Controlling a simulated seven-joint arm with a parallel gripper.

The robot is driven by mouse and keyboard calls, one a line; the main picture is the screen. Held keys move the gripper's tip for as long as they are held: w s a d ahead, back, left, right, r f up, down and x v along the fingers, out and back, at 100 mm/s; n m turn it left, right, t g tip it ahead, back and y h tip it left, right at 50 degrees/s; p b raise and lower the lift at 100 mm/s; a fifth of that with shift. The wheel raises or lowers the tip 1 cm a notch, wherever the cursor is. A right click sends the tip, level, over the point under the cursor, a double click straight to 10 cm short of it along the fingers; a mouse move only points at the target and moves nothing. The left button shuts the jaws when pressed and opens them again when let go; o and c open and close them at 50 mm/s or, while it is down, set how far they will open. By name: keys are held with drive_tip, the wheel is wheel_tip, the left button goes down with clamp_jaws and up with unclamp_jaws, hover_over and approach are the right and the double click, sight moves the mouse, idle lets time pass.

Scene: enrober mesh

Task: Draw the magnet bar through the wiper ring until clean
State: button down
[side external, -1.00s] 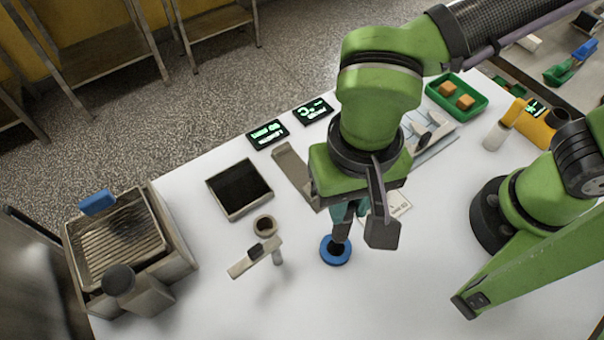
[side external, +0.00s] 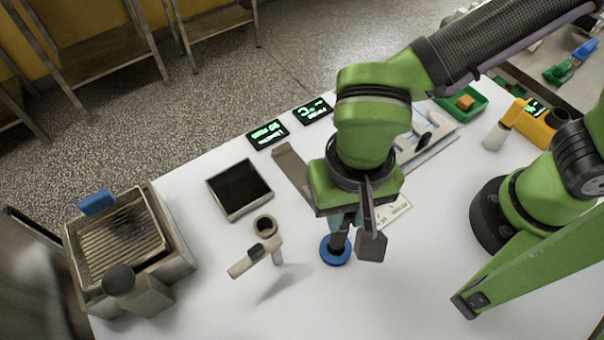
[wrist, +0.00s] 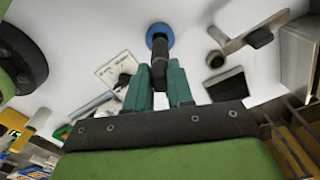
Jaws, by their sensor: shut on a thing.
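My gripper (side external: 346,222) is over the middle of the white table, its teal fingers shut on a dark bar (wrist: 159,72). I take this bar for the magnet bar; it also shows in the side view (side external: 338,240). Its far end meets a blue ring (wrist: 159,32), which is at the table surface in the side view (side external: 335,250). I cannot tell whether the bar is inside the ring or only over it. A beige ring on a post (side external: 265,224), with a flat arm and dark clip, stands to the left. Which ring is the wiper is unclear.
A dark square tray (side external: 240,190) lies behind the beige ring. A ridged metal box (side external: 125,240) with a blue handle stands at the left. Two small displays (side external: 268,134) and a green tray (side external: 478,98) are at the back. The front of the table is clear.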

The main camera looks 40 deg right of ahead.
sight(339, 238)
drive_tip(key=shift+f, duration=4.4)
drive_tip(key=shift+r, duration=5.65)
drive_tip(key=w+d+m, duration=0.3)
drive_tip(key=w+d, duration=0.4)
drive_tip(key=w, duration=0.3)
drive_tip(key=w+d+r+n, duration=0.2)
drive_tip(key=w+d, duration=0.3)
drive_tip(key=d, duration=0.6)
drive_tip(key=w+d+r+n, duration=0.2)
drive_tip(key=w+d+n, duration=0.3)
drive_tip(key=d, duration=0.7)
drive_tip(key=shift+w+d, duration=0.3)
drive_tip(key=shift+w, duration=0.2)
